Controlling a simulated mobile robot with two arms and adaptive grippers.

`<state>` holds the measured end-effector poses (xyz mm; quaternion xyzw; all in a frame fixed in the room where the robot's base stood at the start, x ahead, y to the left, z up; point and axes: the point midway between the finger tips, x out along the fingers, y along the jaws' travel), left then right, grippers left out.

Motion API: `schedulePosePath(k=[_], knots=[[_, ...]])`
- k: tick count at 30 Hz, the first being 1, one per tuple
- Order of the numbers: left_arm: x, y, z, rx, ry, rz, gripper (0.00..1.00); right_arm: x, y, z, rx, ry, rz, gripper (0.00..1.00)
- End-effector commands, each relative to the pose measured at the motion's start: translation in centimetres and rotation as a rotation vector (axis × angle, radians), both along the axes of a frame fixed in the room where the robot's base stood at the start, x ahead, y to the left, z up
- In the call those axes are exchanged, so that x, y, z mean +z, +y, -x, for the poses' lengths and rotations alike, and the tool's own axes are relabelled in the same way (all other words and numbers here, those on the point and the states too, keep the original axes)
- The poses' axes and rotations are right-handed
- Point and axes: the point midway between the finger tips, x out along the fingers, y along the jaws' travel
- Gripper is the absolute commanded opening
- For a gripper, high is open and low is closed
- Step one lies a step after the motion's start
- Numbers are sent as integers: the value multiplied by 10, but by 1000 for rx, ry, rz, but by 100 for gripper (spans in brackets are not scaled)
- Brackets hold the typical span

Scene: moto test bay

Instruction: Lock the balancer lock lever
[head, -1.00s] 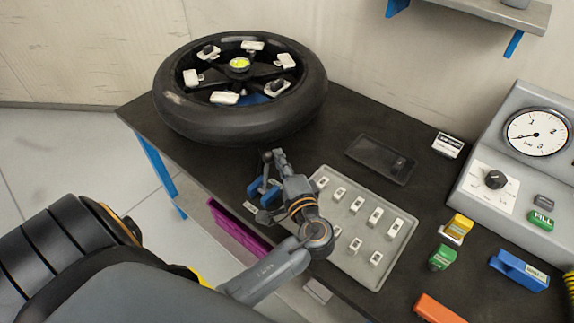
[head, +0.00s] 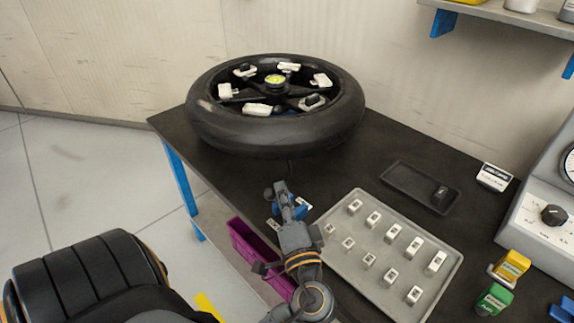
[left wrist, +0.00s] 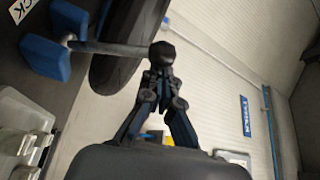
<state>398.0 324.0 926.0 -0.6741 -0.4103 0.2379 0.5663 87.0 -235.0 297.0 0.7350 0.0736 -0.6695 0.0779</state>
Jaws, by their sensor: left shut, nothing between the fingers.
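The balancer lock lever shows in the left wrist view as a metal rod (left wrist: 115,48) with a dark round knob (left wrist: 161,55). It runs out from a blue block mount (left wrist: 45,57). In the head view, the blue mount (head: 302,209) is at the bench's front edge, partly hidden by my left gripper (head: 280,188). My left gripper is shut and empty. In the left wrist view, its fingertips (left wrist: 160,78) are right by the knob; I cannot tell whether they touch it. My right gripper is not in view.
The wheel (head: 275,138) lies behind the lever on the dark bench. A grey tray (head: 338,262) of small weights lies to the right, with a dark shallow tray (head: 408,187) behind it. A magenta bin (head: 250,251) is below the bench edge.

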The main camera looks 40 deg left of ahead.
Motion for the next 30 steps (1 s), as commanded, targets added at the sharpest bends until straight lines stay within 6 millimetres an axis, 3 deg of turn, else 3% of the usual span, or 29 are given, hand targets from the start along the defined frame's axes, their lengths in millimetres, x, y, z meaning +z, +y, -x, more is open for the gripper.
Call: schedulePosePath(k=[23, 30], knots=[[-3, -1, 3, 0, 2, 1, 0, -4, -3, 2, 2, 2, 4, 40], [-9, -29, 22, -1, 5, 4, 0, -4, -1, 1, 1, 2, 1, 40]])
